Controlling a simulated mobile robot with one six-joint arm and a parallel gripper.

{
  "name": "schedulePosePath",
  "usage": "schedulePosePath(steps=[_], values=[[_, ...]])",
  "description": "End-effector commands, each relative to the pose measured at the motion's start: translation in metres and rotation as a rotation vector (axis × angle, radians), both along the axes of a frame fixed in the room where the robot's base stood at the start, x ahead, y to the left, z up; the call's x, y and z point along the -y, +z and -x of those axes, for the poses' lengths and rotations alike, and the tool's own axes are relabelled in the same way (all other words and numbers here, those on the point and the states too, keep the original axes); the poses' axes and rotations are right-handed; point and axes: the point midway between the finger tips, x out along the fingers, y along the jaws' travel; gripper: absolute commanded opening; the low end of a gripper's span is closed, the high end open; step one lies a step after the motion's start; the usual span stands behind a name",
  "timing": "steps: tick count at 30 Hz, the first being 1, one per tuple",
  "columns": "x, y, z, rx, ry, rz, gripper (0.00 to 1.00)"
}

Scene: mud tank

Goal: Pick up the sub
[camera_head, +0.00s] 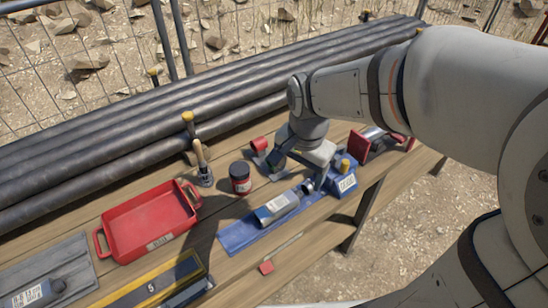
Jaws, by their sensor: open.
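A grey metal cylinder with a pale label (277,207) lies on its side on a blue mat (236,237), and it looks like the sub; its label is too small to read. Its upper right end points towards a blue block with a white label (345,184). My gripper (292,174) is open and points down just above and behind the cylinder's upper right end. One finger is near that end, and I cannot tell whether it touches. Nothing shows between the fingers.
A red tray (150,222), a brush (203,164) and a dark jar with a red label (240,177) stand left of my gripper. Red blocks with a metal cylinder (375,135) are to the right. Long dark pipes (120,140) line the back of the wooden bench.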

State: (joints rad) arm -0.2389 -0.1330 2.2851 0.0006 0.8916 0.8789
Motion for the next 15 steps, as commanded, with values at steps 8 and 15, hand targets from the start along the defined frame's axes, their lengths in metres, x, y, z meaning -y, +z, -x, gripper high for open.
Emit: schedulePosePath(steps=[8,15], values=[[-0.049,-0.086,-0.027,-0.09,-0.288,0.006,0.74],[-0.054,-0.11,-0.03,-0.101,-0.334,0.009,0.74]])
